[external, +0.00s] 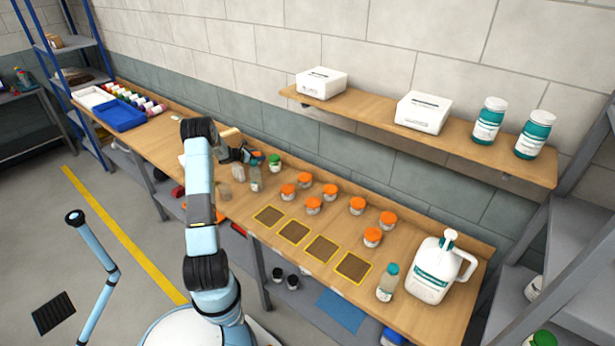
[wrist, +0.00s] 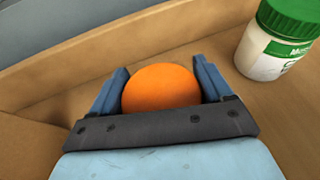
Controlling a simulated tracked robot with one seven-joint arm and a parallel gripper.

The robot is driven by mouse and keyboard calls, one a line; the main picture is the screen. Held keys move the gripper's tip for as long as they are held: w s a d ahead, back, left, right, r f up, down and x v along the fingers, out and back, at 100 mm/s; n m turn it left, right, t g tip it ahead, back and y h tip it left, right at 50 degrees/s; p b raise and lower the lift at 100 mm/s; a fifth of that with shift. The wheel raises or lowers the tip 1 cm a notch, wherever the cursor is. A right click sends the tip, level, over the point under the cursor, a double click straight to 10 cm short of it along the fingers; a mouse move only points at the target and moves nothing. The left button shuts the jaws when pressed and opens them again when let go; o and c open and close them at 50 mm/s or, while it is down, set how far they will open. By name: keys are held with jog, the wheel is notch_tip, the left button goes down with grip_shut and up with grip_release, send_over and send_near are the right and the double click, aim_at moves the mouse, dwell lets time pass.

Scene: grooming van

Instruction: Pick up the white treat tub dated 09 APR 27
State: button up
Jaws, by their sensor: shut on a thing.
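My gripper (external: 246,154) is at the back of the wooden bench, beside a green-lidded tub (external: 274,163). In the wrist view its two blue fingers (wrist: 161,92) are shut on an orange-lidded tub (wrist: 161,87), seen from above. Only its round orange lid shows there; its body, label and any date are hidden. Whether it touches the bench cannot be told. Several white tubs with orange lids (external: 313,205) stand on the bench to the right; their dates are too small to read.
The green-lidded tub is close right in the wrist view (wrist: 279,40). A clear bottle (external: 256,179) stands near my gripper. Several yellow-edged brown squares (external: 321,249) line the bench front. A white jug (external: 440,268) stands at right. A wall shelf (external: 380,122) overhangs the bench's back.

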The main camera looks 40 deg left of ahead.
jog(key=c, duration=0.3)
